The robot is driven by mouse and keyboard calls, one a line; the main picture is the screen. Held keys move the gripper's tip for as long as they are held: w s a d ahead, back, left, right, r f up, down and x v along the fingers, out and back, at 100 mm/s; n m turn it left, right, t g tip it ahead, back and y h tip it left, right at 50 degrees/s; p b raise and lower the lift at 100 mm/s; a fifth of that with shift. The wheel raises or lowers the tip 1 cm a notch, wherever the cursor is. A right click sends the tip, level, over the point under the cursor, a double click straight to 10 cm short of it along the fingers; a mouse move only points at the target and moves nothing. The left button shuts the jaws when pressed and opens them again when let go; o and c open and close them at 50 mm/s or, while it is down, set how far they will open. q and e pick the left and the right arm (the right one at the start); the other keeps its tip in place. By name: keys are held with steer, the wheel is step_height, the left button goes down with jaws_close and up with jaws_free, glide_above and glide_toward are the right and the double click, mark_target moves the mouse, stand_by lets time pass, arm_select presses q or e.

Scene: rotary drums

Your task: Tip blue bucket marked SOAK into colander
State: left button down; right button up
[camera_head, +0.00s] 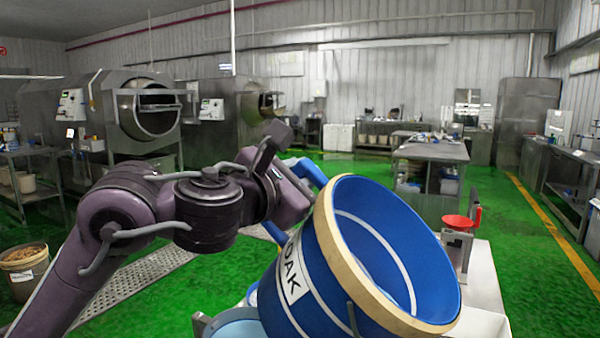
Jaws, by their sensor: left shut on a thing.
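The blue bucket (290,305) has a cream rim band and a white label (292,270) on which the letters "OAK" show. It is tilted well over, its mouth facing right and towards me. I see bare blue inner wall with a pale line and no contents; its lowest part is out of frame. My left gripper (292,183) is at the bucket's upper left side, shut on it; the fingertips are partly hidden. A light blue round vessel (235,328) shows partly below the bucket; I cannot tell whether it is the colander. My right gripper is not in view.
A tub of brown material (22,268) stands at lower left. Steel drum machines (150,110) and a steel table (430,152) stand behind. Green floor between is clear.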

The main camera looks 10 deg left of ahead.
mark_target(347, 182)
arm_select(q)
steer(key=shift+s+d+r+m+p, duration=0.35)
steer(key=shift+d+r+m+p, duration=0.05)
steer(key=shift+d+r, duration=0.25)
steer(key=shift+s+d+r+m+p, duration=0.25)
steer(key=shift+d+m+p, duration=0.15)
steer(key=shift+d, duration=0.25)
steer(key=shift+s+d+r+m+p, duration=0.2)
steer(key=shift+d+m+p, duration=0.1)
steer(key=shift+d+p, duration=0.25)
steer(key=shift+s+d+r+m+p, duration=0.2)
steer(key=shift+d+m+p, duration=0.1)
steer(key=shift+d, duration=0.2)
steer(key=shift+s+d+r+m+p, duration=0.15)
steer(key=shift+d+m+p, duration=0.15)
steer(key=shift+d, duration=0.2)
steer(key=shift+s+d+r+m+p, duration=0.1)
steer(key=shift+s+d+m+p, duration=0.15)
steer(key=shift+d, duration=0.25)
steer(key=shift+s+d+r+m+p, duration=0.15)
steer(key=shift+s+d+m+p, duration=0.2)
steer(key=shift+d, duration=0.35)
steer(key=shift+s+d+r+m+p, duration=0.1)
steer(key=shift+d+m+p, duration=0.25)
steer(key=shift+d+p, duration=0.3)
steer(key=shift+s+d+r+m+p, duration=0.15)
steer(key=shift+s+d+m+p, duration=0.15)
steer(key=shift+d, duration=0.45)
